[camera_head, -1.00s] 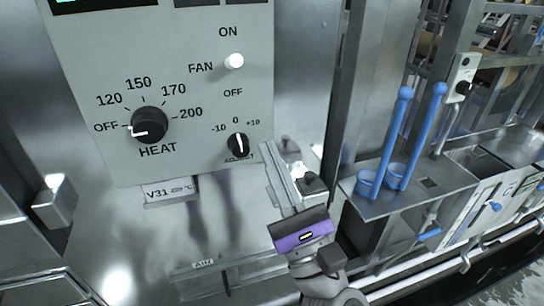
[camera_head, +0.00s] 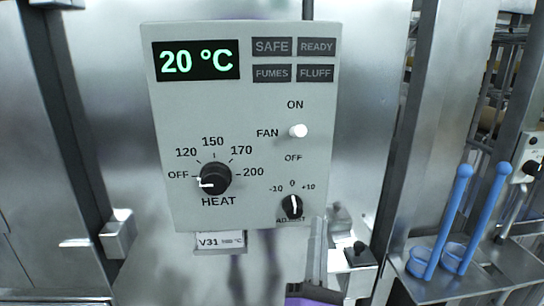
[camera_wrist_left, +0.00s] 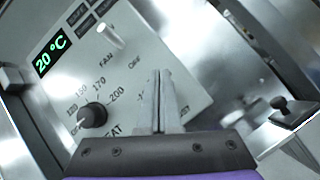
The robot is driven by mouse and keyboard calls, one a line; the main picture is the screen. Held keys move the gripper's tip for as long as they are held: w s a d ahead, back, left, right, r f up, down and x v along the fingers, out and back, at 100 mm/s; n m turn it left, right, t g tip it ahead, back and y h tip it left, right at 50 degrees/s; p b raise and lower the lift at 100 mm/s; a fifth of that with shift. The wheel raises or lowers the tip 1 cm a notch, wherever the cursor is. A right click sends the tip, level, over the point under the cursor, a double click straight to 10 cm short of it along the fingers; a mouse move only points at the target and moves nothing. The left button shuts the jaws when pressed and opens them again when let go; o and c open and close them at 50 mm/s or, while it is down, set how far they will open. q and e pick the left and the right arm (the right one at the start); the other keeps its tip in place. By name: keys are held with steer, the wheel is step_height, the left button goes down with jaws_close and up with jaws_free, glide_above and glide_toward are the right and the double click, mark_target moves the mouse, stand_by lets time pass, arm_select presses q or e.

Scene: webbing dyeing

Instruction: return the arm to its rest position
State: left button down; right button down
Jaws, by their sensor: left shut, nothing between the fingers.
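My left gripper (camera_head: 318,225) is low in the head view, just below and right of the grey control panel (camera_head: 240,215), partly cut off by the bottom edge. Its fingers are shut and empty. In the left wrist view the closed fingers (camera_wrist_left: 158,78) point up in front of the panel; I cannot tell whether they touch it. The black heat knob (camera_head: 215,179) has its white mark at OFF. The small adjust knob (camera_head: 292,206) has its mark near 0. The white fan switch (camera_head: 298,130) sits between ON and OFF. My right gripper is not in view.
The display (camera_head: 197,60) reads 20 °C. A metal block (camera_head: 119,234) juts out at left. A small black knob (camera_head: 360,248) stands on a bracket right of my gripper. Blue-handled dippers (camera_head: 450,215) rest on a shelf at right, beyond a metal post.

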arm_select(q)
steer(key=a+f+m+g+p, duration=0.1)
steer(key=a+f+m+g, duration=0.45)
steer(key=f+m, duration=0.45)
steer(key=a+f+m+g, duration=0.5)
steer(key=a+f+m, duration=0.2)
steer(key=f+m, duration=0.3)
steer(key=s+a+f+m+g+y, duration=0.5)
steer(key=s+a+f+g, duration=0.2)
steer(key=s+a+f, duration=0.6)
step_height(320, 180, down, 2)
steer(key=shift+a+f+g, duration=0.1)
steer(key=shift+a+g, duration=0.25)
steer(key=shift+a, duration=0.65)
